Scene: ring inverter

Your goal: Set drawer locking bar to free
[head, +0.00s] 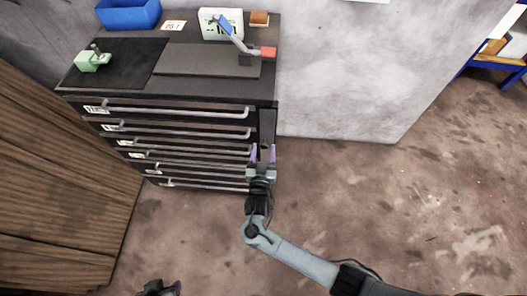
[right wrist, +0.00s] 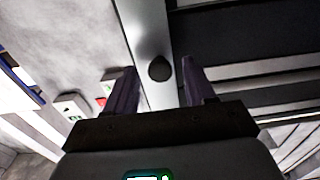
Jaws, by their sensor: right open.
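The dark drawer cabinet (head: 180,97) stands against the wall with several drawers facing me. The locking bar (head: 267,124) is the upright strip at the right end of its drawer fronts. In the right wrist view the bar (right wrist: 146,28) is a pale strip with a dark round knob (right wrist: 159,68). My right gripper (head: 263,153) is open at the lower part of the bar, its purple fingers on either side of the knob in the wrist view. I cannot tell whether they touch it. A dark part of my left gripper (head: 158,288) shows at the bottom edge; its jaws are unclear.
Long drawer handles (head: 180,112) stick out left of the bar. A wooden surface (head: 60,185) is at left.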

